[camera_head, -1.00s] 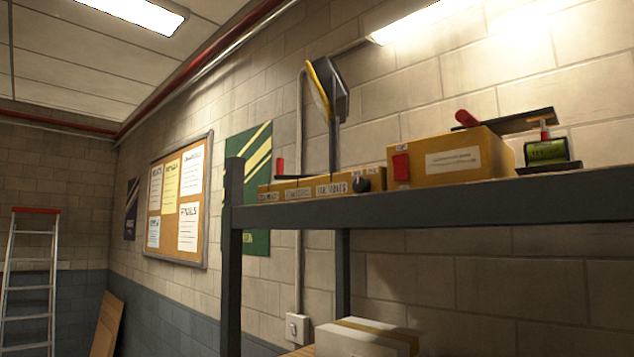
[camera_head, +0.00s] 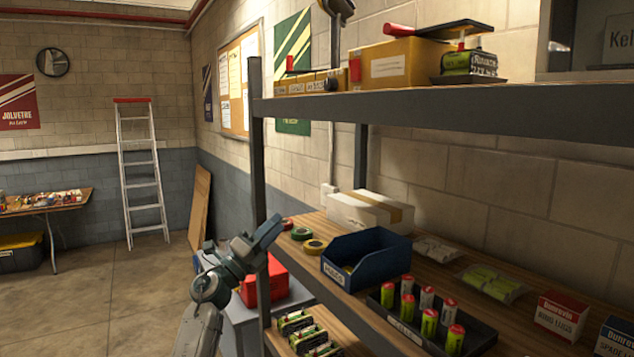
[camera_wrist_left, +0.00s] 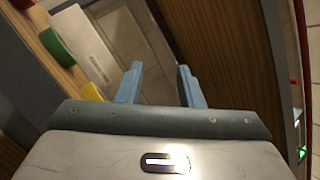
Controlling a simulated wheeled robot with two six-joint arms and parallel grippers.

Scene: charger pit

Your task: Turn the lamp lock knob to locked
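My left gripper (camera_head: 272,232) is by the rack's left front post, well below the upper shelf and apart from the knob. In the left wrist view its two blue fingers (camera_wrist_left: 160,75) are apart with nothing between them. My right gripper is not in view.
The upper shelf (camera_head: 450,108) and the post (camera_head: 257,150) are obstacles near my left arm. The lower shelf holds a blue bin (camera_head: 365,262), a battery tray (camera_head: 400,325) and a white box (camera_head: 368,212). A red box (camera_head: 262,285) sits low. The floor at left is mostly open.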

